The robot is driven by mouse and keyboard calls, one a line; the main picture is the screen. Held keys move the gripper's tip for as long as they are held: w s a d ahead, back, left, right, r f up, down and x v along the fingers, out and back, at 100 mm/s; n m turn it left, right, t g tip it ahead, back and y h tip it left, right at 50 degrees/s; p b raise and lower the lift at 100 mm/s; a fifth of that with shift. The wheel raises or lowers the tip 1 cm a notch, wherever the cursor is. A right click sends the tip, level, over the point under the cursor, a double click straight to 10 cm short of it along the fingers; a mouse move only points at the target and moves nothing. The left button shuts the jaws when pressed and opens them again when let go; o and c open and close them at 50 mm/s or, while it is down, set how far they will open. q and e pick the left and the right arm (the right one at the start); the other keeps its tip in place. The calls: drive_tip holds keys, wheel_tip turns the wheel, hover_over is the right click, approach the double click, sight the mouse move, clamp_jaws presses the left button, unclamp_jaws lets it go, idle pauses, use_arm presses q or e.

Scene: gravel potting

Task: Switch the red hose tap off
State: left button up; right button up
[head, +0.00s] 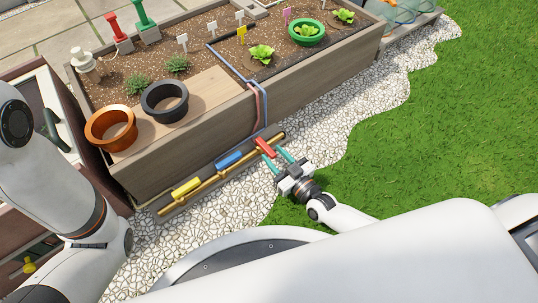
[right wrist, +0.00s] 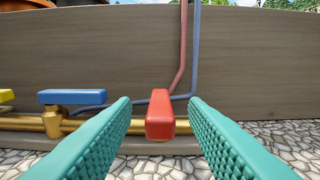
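The red hose tap (head: 265,147) sits at the right end of a brass pipe (head: 208,182) along the foot of the planter. Its handle points out across the pipe toward me, and the right wrist view shows the red handle (right wrist: 160,115) nearly end-on. My right gripper (head: 275,158) is open, with its teal fingers (right wrist: 160,112) either side of the handle's near end in the picture. Gaps show on both sides, so it does not grip the handle. My left arm shows at the left, but its gripper is not in view.
A blue tap (head: 229,160) and a yellow tap (head: 186,187) have handles lying along the pipe. The wooden planter (head: 310,88) rises behind. Thin hoses (head: 258,105) run down it near the red tap. White gravel (head: 235,213) and grass (head: 430,150) lie in front and right.

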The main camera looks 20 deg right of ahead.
sight(266, 148)
drive_tip(key=shift+b+x, duration=0.65)
drive_tip(key=shift+x, duration=1)
clamp_jaws()
